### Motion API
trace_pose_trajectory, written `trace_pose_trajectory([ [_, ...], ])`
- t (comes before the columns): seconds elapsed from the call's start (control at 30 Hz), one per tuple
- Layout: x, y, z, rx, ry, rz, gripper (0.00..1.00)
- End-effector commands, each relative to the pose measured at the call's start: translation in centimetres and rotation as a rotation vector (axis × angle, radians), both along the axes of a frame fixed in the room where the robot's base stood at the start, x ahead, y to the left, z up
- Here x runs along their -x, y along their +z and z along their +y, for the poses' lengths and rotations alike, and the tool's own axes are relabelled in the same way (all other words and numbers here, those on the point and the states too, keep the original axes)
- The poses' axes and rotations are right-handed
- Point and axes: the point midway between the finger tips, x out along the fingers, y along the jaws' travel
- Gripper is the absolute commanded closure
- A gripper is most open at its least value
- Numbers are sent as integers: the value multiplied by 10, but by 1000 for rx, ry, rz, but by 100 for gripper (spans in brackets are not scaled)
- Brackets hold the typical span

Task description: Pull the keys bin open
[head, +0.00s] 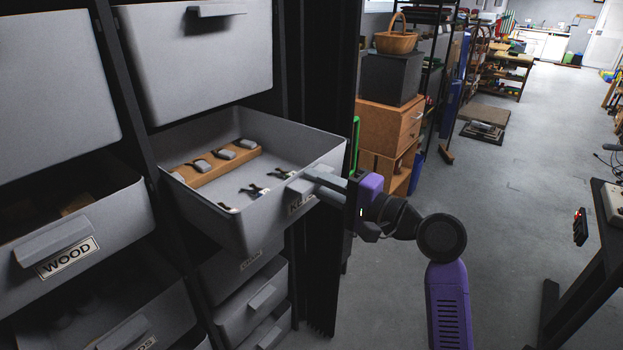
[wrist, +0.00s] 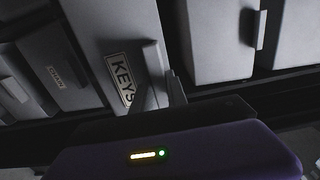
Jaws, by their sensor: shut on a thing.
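The keys bin (head: 222,222) is a grey drawer pulled well out of the rack. Its label reads KEYS in the wrist view (wrist: 120,78). Inside it lie several keys (head: 255,189) and a wooden strip (head: 215,167) with more keys on it. My gripper (head: 309,186) is at the bin's front, shut on its handle (head: 299,187). In the wrist view my fingers (wrist: 163,92) meet the handle (wrist: 155,60) beside the label, and my purple wrist body hides the lower part.
The WOOD bin (head: 80,235) stands partly out at the left. A bin above (head: 200,60) and bins below (head: 250,300) surround the keys bin. A wooden cabinet (head: 390,125) stands behind my arm. Open floor (head: 520,180) lies to the right, with a dark table (head: 590,240) at the right edge.

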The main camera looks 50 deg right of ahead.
Motion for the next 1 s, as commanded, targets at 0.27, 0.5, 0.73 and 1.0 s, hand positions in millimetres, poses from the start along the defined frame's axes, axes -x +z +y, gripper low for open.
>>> trace_pose_trajectory([
  [0.27,1,-2,0,-1,0,3,100],
  [0.5,1,-1,0,-1,0,2,60],
  [0.73,1,-1,0,0,0,1,60],
  [1.0,28,-2,-1,1,-2,1,60],
])
